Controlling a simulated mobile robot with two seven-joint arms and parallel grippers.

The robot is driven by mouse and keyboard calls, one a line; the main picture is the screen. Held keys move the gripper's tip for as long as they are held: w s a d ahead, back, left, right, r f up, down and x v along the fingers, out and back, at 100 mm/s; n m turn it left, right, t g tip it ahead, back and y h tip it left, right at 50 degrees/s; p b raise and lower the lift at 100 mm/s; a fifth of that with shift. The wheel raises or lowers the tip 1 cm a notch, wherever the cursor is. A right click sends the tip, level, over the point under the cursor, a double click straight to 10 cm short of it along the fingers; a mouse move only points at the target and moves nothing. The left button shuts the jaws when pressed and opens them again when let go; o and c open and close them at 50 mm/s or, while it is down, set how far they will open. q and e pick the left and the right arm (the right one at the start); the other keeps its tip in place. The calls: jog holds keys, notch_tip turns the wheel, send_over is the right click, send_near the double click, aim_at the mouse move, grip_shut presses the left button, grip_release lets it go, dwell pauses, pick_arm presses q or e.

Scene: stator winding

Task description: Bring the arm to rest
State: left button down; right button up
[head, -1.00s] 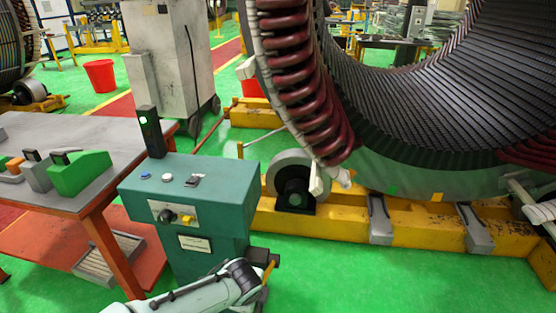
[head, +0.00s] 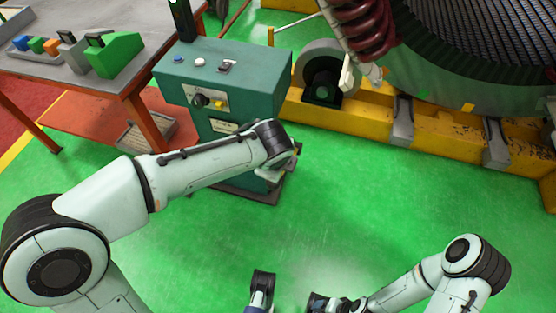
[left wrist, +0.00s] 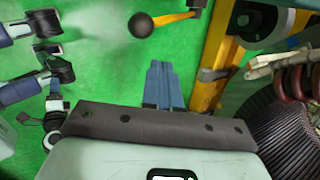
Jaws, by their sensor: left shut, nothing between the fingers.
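My left arm (head: 185,172) comes in from the left and reaches in front of the green console. Its wrist (head: 268,145) is close to the console's front in the picture, and the gripper itself is mostly hidden behind it in the head view. In the left wrist view the blue-grey fingers of my left gripper (left wrist: 162,85) are together, empty, above the green floor. My right arm (head: 440,275) is low at the bottom right. Dark-tipped parts at its end are cut off by the lower edge, so its jaws are unclear.
The green console (head: 228,85) stands behind the left wrist. A table (head: 110,75) with small blocks is at the left. The large stator (head: 440,55) rests on a yellow frame (head: 430,125) at the back right. Green floor (head: 350,205) is open between the arms.

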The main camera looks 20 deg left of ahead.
pick_arm(q)
jog(key=shift+s+r, duration=0.2)
jog(key=shift+r, duration=0.15)
dwell(0.3)
jog(key=s+d+f+n+g+h, duration=0.1)
jog(key=s+f+n, duration=0.2)
jog(key=f, duration=0.6)
jog(key=s+f+n+g+h, duration=0.1)
jog(key=s+f+n+g, duration=0.15)
jog(key=f, duration=0.55)
jog(key=s+d+f+n+g+h, duration=0.1)
jog(key=s+f+n+h, duration=0.15)
jog(key=f, duration=0.65)
jog(key=s+a+f+n, duration=0.3)
jog(key=s+f+n, duration=1.2)
jog(key=s, duration=0.1)
notch_tip(320, 180, up, 12)
jog(key=g+p, duration=0.1)
jog(key=p, duration=1.2)
jog(key=shift+a+r+n, duration=0.15)
jog(key=shift+a+n, duration=0.15)
jog(key=shift+a, duration=0.05)
pick_arm(e)
notch_tip(320, 180, up, 12)
jog(key=shift+w+r+g, duration=0.15)
jog(key=shift+w+g, duration=0.15)
jog(key=shift+w, duration=0.05)
